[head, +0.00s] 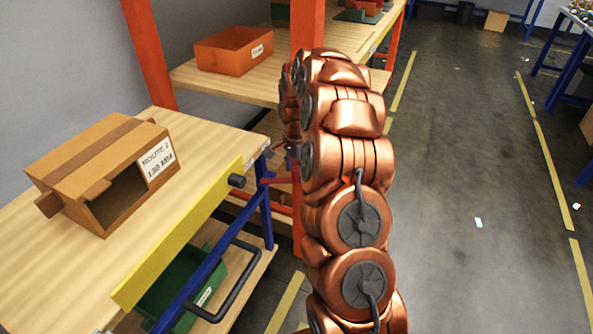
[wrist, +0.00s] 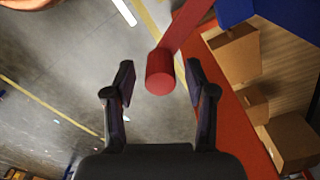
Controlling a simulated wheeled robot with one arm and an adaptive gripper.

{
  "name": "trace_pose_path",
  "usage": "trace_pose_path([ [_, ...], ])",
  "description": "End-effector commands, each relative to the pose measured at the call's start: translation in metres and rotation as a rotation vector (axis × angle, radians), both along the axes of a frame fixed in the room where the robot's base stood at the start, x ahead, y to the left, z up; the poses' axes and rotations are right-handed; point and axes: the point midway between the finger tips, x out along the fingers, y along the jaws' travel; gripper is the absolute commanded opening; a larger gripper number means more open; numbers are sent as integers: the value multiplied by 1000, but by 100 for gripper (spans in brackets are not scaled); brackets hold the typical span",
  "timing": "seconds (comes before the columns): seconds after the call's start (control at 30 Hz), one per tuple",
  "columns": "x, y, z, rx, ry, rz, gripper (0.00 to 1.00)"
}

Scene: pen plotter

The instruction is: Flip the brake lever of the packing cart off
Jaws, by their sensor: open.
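The packing cart (head: 215,152) stands at the left in the head view, with a wooden top, blue frame and yellow front strip. A red lever (head: 277,181) sticks out at its far right corner, partly hidden by my arm. In the wrist view a red bar with a round red knob (wrist: 160,72) comes in from the top right; it looks like this brake lever. My gripper (wrist: 160,82) is open, one finger on each side of the knob in the picture. I see no clear contact with it. In the head view my arm mostly hides the gripper.
An open cardboard box (head: 95,160) with a route label sits on the cart top. An orange bin (head: 232,48) stands on the shelf behind.

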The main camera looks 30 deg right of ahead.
Motion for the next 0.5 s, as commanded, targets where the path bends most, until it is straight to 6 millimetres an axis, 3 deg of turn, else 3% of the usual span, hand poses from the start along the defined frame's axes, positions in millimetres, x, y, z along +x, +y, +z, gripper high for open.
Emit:
trace_pose_path([
  [0.3,0,0,-4,0,0,0,55],
  [0.5,0,0,-4,0,-1,0,34],
])
